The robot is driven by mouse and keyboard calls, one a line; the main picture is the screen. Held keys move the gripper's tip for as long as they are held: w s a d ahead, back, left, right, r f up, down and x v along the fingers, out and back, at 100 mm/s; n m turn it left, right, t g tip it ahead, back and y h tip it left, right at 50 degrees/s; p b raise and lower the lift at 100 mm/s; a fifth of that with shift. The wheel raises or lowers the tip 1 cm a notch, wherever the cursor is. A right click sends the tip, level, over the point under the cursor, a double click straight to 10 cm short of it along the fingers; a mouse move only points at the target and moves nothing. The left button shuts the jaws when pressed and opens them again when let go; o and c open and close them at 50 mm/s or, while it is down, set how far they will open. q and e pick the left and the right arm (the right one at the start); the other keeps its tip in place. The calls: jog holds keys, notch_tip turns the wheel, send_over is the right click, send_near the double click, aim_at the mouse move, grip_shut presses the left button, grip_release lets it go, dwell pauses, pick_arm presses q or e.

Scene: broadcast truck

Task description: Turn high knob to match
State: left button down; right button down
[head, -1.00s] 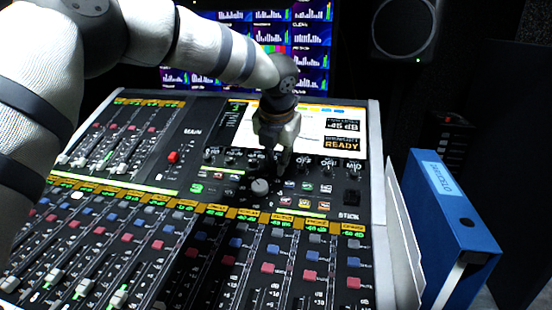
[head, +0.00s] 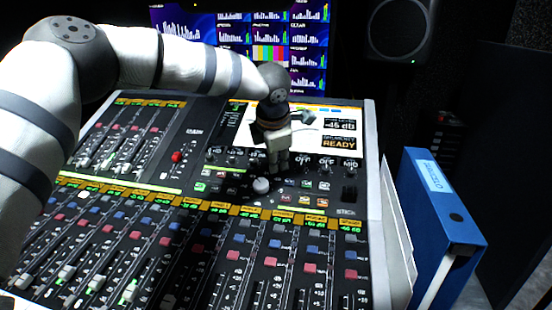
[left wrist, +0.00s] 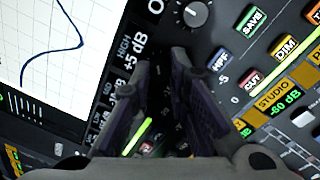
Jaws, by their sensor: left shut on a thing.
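My left gripper (head: 279,168) points down at the knob row on the mixing console (head: 371,200), just below its screen. In the left wrist view its dark finger pads (left wrist: 178,95) are close together, shut on a knob that they hide; I take it for the high knob. The console screen (head: 338,133) shows "READY" and a dB value in the head view. In the left wrist view the screen (left wrist: 50,60) shows a blue curve and a "HIGH" label over a value like 5 dB, its sign unclear. My right gripper is not in view.
A free grey knob (left wrist: 193,14) with a white mark sits beside the fingers. A round-topped stick (head: 261,185) stands close in front of the gripper. A blue binder (head: 436,225) stands right of the console, and monitors (head: 225,30) are behind it.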

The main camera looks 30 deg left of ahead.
pick_arm(q)
jog(key=shift+f+m, duration=0.1)
jog(key=shift+m, duration=0.5)
jog(key=c, duration=1.5)
grip_release()
jog(key=v, duration=1.2)
